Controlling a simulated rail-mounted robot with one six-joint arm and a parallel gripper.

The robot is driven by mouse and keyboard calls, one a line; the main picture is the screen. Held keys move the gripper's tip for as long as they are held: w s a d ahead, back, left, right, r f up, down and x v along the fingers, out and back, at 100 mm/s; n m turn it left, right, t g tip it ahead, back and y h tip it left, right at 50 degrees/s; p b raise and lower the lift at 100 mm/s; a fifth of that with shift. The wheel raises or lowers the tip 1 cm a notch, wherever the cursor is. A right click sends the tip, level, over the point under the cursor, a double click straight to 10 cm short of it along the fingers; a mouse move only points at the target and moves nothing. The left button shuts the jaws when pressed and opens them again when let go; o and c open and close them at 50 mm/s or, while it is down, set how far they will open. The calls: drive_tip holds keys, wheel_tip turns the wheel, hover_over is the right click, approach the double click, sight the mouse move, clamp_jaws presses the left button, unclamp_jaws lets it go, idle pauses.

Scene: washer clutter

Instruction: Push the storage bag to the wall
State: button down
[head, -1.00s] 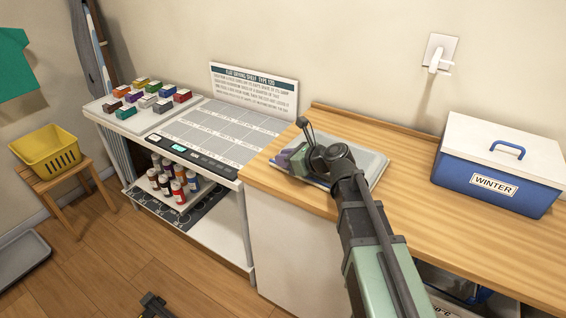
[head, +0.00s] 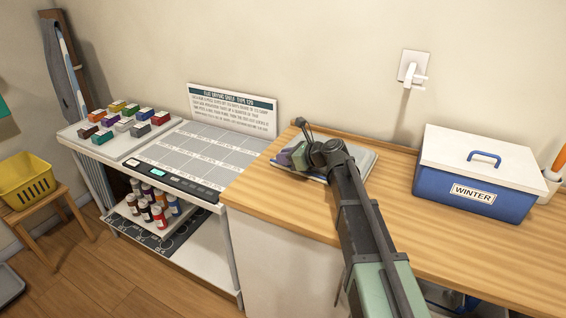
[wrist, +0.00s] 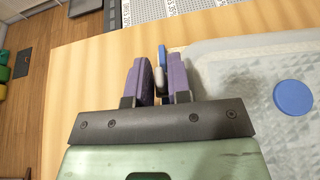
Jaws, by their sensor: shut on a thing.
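The storage bag (head: 362,160) is a flat, pale translucent grey bag lying on the wooden counter near the wall. My arm hides much of it in the head view. In the wrist view its textured surface (wrist: 235,75) shows at right with a round blue cap (wrist: 293,97). My gripper (wrist: 160,85) has purple fingers and is at the bag's left edge, low over the counter. The fingers are shut on a small blue and white piece (wrist: 161,62), which looks like the bag's slider. Whether the bag touches the wall is hidden.
A blue WINTER box (head: 475,192) with a white lid stands on the counter at right. A wall outlet with a plug (head: 412,72) is above. The white shelf unit (head: 175,160) with colored blocks and a sign adjoins at left. The counter (head: 390,215) between bag and box is clear.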

drive_tip(key=shift+w+d, duration=0.35)
drive_tip(key=shift+w, duration=0.35)
drive_tip(key=shift+w+d, duration=0.35)
drive_tip(key=shift+w, duration=0.3)
drive_tip(key=shift+w+d, duration=0.35)
drive_tip(key=shift+w, duration=0.35)
drive_tip(key=c, duration=1)
unclamp_jaws()
wheel_tip(320, 180, up, 4)
drive_tip(key=p, duration=0.4)
hover_over(316, 167)
drive_tip(key=shift+s+d+r, duration=0.15)
drive_tip(key=shift+s+d, duration=0.05)
drive_tip(key=shift+d, duration=0.25)
